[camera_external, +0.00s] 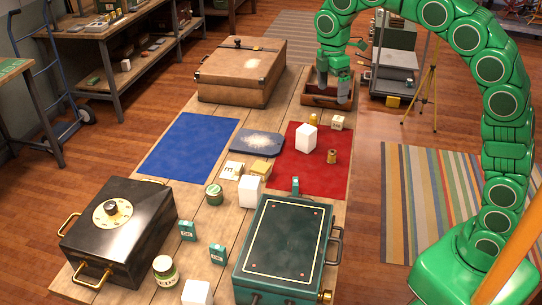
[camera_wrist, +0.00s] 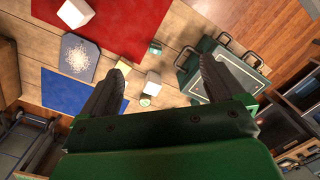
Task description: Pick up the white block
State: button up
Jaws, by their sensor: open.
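Several white blocks show in the external view. One white block (camera_external: 306,138) stands on the red cloth (camera_external: 331,167), another white block (camera_external: 249,191) stands mid-table, and a third white block (camera_external: 197,293) is at the front edge. My gripper (camera_external: 344,92) points down above the small wooden tray at the table's back right, apart from the blocks. In the wrist view, its two fingers (camera_wrist: 165,63) are spread with nothing between their tips. A pale block (camera_wrist: 153,78) shows on the table beyond them.
A brown case (camera_external: 240,72), a black safe box (camera_external: 117,228) and a green case (camera_external: 287,248) stand on the table. Small jars and boxes crowd the middle; the blue cloth is mostly clear.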

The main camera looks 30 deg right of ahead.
jog(key=w+a+f+n, duration=0.2)
jog(key=w+a+n, duration=0.25)
jog(key=a, duration=0.35)
jog(key=n, duration=0.6)
send_over(251, 183)
notch_tip(251, 183, down, 5)
notch_tip(251, 183, down, 25)
jog(key=shift+d+r, duration=0.1)
jog(key=shift+r, duration=0.05)
jog(key=shift+w+f, duration=0.25)
jog(key=shift+f, duration=1.05)
jog(key=shift+w+f, duration=0.2)
jog(key=shift+f, duration=1.1)
jog(key=c, duration=1)
jog(key=shift+r, duration=0.15)
